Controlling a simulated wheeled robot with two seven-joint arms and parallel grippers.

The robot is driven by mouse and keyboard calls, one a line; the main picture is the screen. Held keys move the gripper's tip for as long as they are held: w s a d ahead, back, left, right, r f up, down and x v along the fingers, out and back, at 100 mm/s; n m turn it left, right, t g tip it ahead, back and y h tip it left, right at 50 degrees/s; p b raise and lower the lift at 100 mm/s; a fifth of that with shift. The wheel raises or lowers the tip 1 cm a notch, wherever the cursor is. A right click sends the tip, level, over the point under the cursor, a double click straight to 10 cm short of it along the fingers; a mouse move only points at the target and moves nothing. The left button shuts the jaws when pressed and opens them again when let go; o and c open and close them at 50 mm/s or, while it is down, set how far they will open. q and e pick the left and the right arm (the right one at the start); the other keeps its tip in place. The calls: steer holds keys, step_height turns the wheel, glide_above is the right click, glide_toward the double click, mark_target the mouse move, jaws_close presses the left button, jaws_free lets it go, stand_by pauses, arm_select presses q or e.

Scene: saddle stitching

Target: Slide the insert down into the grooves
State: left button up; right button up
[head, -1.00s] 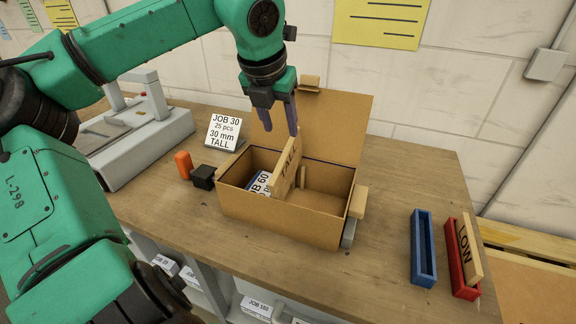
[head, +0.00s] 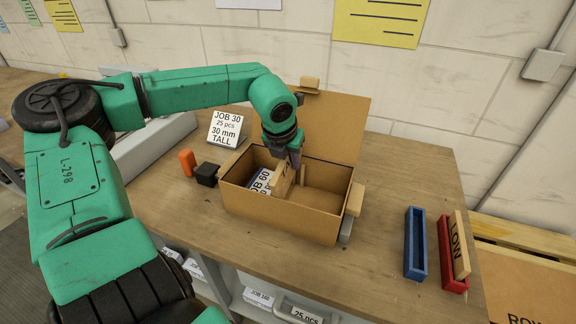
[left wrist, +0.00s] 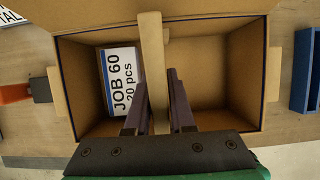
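The insert (head: 283,180) is a light wooden board, upright across the inside of the open cardboard box (head: 280,222). It also shows in the left wrist view (left wrist: 152,45), running from the far wall toward the near side. My left gripper (head: 297,157) is over the box with its fingers on either side of the insert, shut on it near its top edge. In the left wrist view the fingers (left wrist: 158,95) flank the board closely. A small wooden strip (head: 303,175) stands at the box's far wall beside the insert. The insert's lower edge and its seating in the grooves are hidden.
A JOB 60 card (head: 260,181) lies in the left compartment; the right one is empty. The box lid (head: 335,120) stands open behind. A JOB 30 TALL sign (head: 225,129) stands at left. Blue (head: 415,245) and red (head: 454,282) holders stand at right.

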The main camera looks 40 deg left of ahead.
arm_select(q)
jaws_close()
steer(key=shift+r, duration=0.1)
